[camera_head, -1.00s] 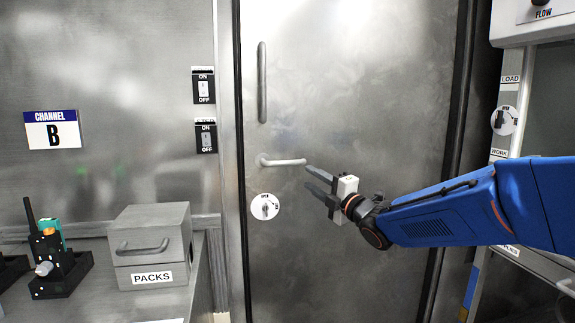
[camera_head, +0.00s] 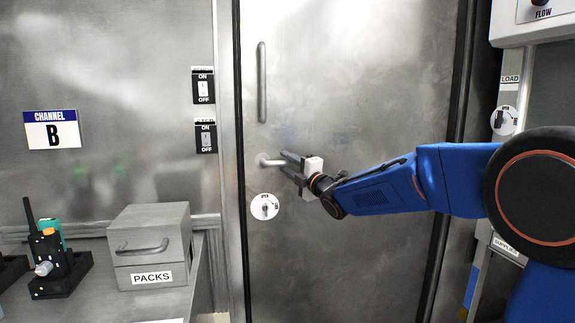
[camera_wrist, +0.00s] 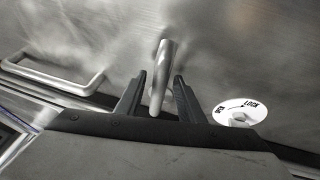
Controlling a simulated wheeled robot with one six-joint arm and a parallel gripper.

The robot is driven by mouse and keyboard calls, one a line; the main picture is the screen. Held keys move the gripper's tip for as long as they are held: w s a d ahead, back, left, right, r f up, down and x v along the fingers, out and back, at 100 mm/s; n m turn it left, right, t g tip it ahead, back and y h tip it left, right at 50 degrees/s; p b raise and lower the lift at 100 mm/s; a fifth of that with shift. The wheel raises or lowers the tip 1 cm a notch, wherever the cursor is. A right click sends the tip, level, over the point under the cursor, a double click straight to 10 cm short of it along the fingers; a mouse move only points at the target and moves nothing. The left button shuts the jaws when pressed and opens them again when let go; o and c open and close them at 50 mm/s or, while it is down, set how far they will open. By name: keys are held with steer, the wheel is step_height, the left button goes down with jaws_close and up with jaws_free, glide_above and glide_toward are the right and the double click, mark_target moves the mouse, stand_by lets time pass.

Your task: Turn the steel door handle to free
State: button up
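The steel lever handle (camera_head: 272,162) sticks out horizontally from the left side of the steel door (camera_head: 345,90). In the wrist view the lever (camera_wrist: 161,80) runs between the two fingers, with a visible gap on each side. My gripper (camera_head: 287,163) is open around the lever's free end, one finger above it and one below. It also shows in the wrist view (camera_wrist: 157,88), open and not closed on the lever. The fingers hide the lever's tip in the head view.
A round lock dial (camera_head: 265,207) sits just below the lever. A vertical pull bar (camera_head: 262,82) is above it. Two ON/OFF switches (camera_head: 204,86) are on the wall to the left. A PACKS box (camera_head: 150,245) stands on the bench. A cabinet with dials is at right.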

jaws_close()
